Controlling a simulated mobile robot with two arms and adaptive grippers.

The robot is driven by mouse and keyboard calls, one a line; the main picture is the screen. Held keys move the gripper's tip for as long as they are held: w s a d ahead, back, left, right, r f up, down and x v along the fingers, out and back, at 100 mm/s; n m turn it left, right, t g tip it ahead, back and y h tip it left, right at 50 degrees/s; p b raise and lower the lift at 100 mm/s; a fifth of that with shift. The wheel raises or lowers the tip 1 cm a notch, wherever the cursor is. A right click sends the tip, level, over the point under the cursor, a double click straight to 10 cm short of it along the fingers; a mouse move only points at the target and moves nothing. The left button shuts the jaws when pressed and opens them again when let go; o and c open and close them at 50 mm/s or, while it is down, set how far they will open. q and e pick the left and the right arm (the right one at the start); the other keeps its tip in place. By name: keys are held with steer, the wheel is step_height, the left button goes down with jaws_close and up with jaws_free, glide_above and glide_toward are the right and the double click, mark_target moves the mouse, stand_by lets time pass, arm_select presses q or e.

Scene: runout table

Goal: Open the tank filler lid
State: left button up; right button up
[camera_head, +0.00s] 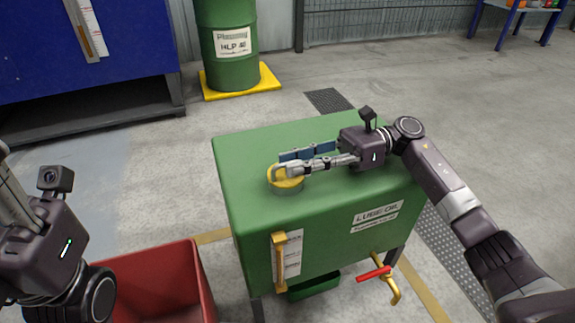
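The tank (250,215) is a green box on legs, labelled "LUBE OIL". Its filler lid (290,184) is a round yellow cap with a raised loop on its left side, sitting flat on a short neck on the tank top. My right gripper (288,162) reaches in from the right, with its fingers pointing left just over the lid. A blue inner pad shows behind the nearer grey finger, so the fingers look parted. Contact with the loop cannot be made out. My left gripper (12,200) is at the left edge, partly cut off, away from the tank.
A red bin (155,280) stands left of the tank. A sight gauge (279,262) and a yellow tap with a red handle (375,273) are on the tank front. A green drum (229,70) and a blue cabinet (80,50) stand behind.

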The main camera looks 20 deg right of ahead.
steer(key=shift+a, duration=0.95)
steer(key=shift+c, duration=0.5)
jaws_close()
